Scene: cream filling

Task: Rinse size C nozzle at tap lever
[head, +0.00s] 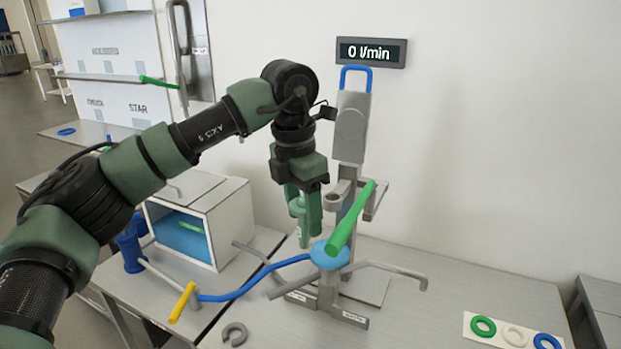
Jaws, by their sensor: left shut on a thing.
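My left gripper (306,222) hangs fingers down in front of the grey stand (350,140). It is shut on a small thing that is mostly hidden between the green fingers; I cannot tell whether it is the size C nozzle. The fingertips are just above and left of a blue round part (329,255) on the stand. A thick green bar (352,215) slants up from that part. A grey bent lever (392,268) sticks out to the right; I cannot tell if it is the tap lever. My right gripper is not in view.
A display (371,52) reads 0 l/min. An open white box (222,190) with a blue inside stands left. A blue tube (250,284) with a yellow bar (182,302) reaches left. A grey open ring (234,334) lies in front. Coloured rings (483,326) lie right; the table between is clear.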

